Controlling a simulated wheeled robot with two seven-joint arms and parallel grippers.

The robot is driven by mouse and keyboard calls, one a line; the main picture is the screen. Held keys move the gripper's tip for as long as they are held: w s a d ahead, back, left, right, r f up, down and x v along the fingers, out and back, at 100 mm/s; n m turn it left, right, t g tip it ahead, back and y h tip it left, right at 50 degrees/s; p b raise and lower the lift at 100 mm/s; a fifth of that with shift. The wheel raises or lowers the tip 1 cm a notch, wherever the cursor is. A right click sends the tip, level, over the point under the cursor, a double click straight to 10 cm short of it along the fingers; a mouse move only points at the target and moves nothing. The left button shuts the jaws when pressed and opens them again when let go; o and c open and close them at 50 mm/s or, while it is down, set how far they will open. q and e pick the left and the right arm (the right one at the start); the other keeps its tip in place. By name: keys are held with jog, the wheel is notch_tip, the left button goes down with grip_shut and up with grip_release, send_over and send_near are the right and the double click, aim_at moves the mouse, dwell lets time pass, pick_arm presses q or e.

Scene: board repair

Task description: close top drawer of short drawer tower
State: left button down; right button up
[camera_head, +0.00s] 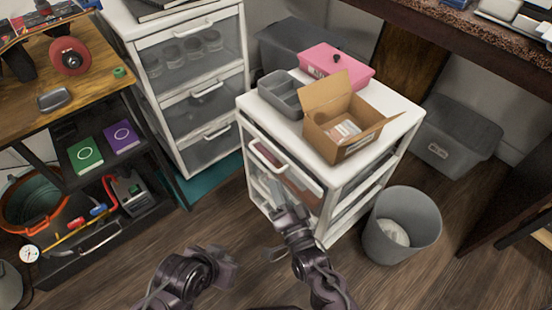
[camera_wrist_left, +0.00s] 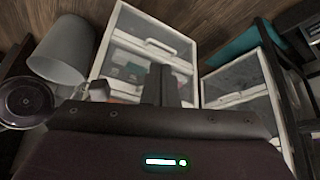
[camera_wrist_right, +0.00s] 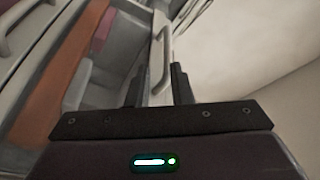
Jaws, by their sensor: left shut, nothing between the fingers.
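The short drawer tower (camera_head: 345,178) is white with clear drawer fronts and stands at centre. Its top drawer has a pale handle (camera_head: 268,157); reddish contents show through the front. I cannot tell exactly how far the drawer stands out. My right gripper (camera_head: 283,212) is low in front of the tower. In the right wrist view its fingers (camera_wrist_right: 157,90) are apart, with a pale handle (camera_wrist_right: 160,65) showing between and beyond them. I cannot tell whether they touch it. My left gripper (camera_head: 226,266) is shut and empty, lower left, apart from the tower, which also shows in the left wrist view (camera_wrist_left: 186,42).
An open cardboard box (camera_head: 340,120), a grey divided bin (camera_head: 280,95) and a pink box (camera_head: 335,62) sit on the short tower. A grey bucket (camera_head: 402,225) stands right of it. A taller drawer tower (camera_head: 190,90) stands behind left. Floor in front is clear.

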aim_at(268, 161)
jog(key=shift+t, duration=0.4)
jog(key=x, duration=0.2)
jog(key=b+x, duration=0.1)
jog(key=x, duration=0.5)
jog(key=shift+s+r, duration=0.1)
jog(key=shift+r, duration=0.25)
grip_shut()
jog(key=shift+d, duration=0.1)
